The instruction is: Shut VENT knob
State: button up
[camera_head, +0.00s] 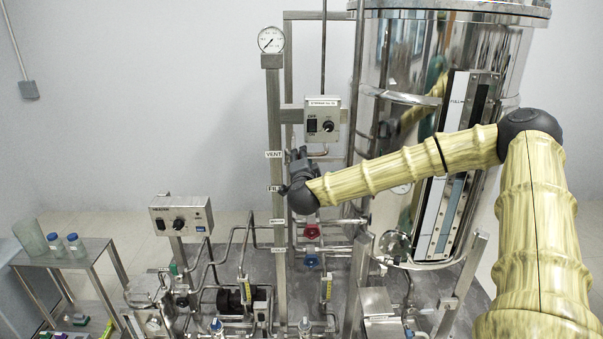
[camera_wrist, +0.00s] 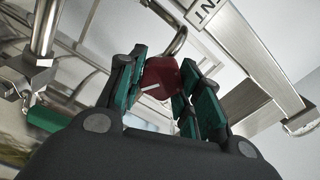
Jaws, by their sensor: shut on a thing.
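In the wrist view, a dark red knob (camera_wrist: 162,76) with a white line on it sits between the two green-padded fingers of my gripper (camera_wrist: 160,88). The fingers are shut on it. The white line runs at a slant in the picture. A label plate (camera_wrist: 198,8) ending in "NT" shows at the upper right. In the head view the VENT label (camera_head: 274,154) is on the steel post, and my gripper (camera_head: 298,160) is just right of it. My gripper hides the knob there.
A red knob (camera_head: 312,231) and a blue knob (camera_head: 312,261) sit below my gripper. The stirrer box (camera_head: 324,124) is above right, and the large steel tank (camera_head: 440,60) stands behind my arm. Pipes crowd the skid. Open wall space lies left of the post.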

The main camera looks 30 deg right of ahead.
jog(key=m+b, duration=0.3)
jog(key=b, duration=0.2)
jog(key=f+m+b, duration=0.1)
jog(key=m+b, duration=0.3)
jog(key=b, duration=0.1)
jog(key=shift+f, duration=0.15)
jog(key=m+b, duration=0.3)
jog(key=b, duration=0.1)
jog(key=shift+m+b, duration=0.8)
jog(key=shift+b, duration=0.1)
jog(key=shift+r, duration=0.3)
jog(key=o, duration=1)
jog(key=shift+o, duration=0.2)
jog(key=v, duration=1.2)
